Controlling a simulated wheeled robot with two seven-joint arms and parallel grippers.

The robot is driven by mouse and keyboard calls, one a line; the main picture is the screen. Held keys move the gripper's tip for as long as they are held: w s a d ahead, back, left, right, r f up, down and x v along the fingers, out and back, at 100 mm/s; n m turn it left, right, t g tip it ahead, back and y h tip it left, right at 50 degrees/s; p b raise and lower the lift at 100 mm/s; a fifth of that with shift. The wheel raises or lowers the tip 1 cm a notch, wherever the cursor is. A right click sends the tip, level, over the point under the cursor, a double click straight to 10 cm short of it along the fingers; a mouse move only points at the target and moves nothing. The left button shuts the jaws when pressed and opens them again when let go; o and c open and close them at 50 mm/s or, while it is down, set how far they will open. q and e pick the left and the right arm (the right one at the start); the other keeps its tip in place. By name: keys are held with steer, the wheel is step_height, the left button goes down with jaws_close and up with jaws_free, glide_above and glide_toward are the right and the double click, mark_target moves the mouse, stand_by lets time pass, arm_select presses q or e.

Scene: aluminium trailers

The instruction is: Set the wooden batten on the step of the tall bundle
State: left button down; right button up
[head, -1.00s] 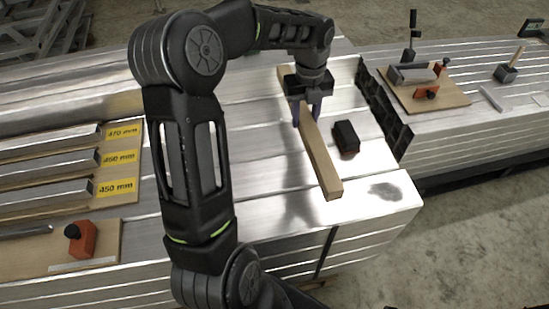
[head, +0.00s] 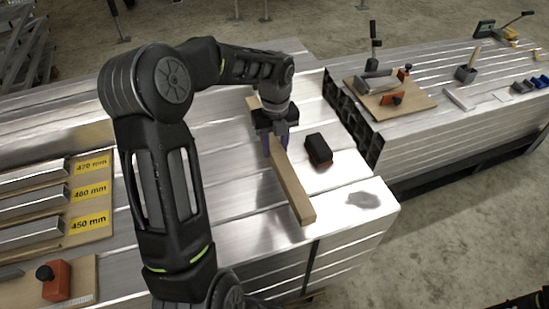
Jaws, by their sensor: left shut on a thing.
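A long wooden batten (head: 292,188) is held by my left gripper (head: 275,145), which is shut on it around its middle. The batten points from the back left toward the front edge, over the bright metal top of the bundle (head: 235,205). I cannot tell whether its underside touches the metal. The batten's middle is partly hidden by the gripper. I cannot clearly make out the height of the step in this view. My right gripper is not in view.
A black block (head: 318,150) lies just right of the batten. A second bundle (head: 450,125) stands to the right, with a board of tools (head: 418,104) on it. At left, a board (head: 98,225) carries metal bars and yellow length labels. A red-orange block (head: 57,280) is at front left.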

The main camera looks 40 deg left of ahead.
mark_target(275, 146)
arm_select(q)
steer(key=shift+f+b, duration=0.35)
steer(key=shift+f, duration=2.1)
steer(key=shift+f, duration=0.15)
steer(key=c, duration=0.9)
jaws_free()
step_height(275, 146, up, 12)
steer(key=shift+r+p, duration=0.15)
steer(key=shift+p, duration=0.65)
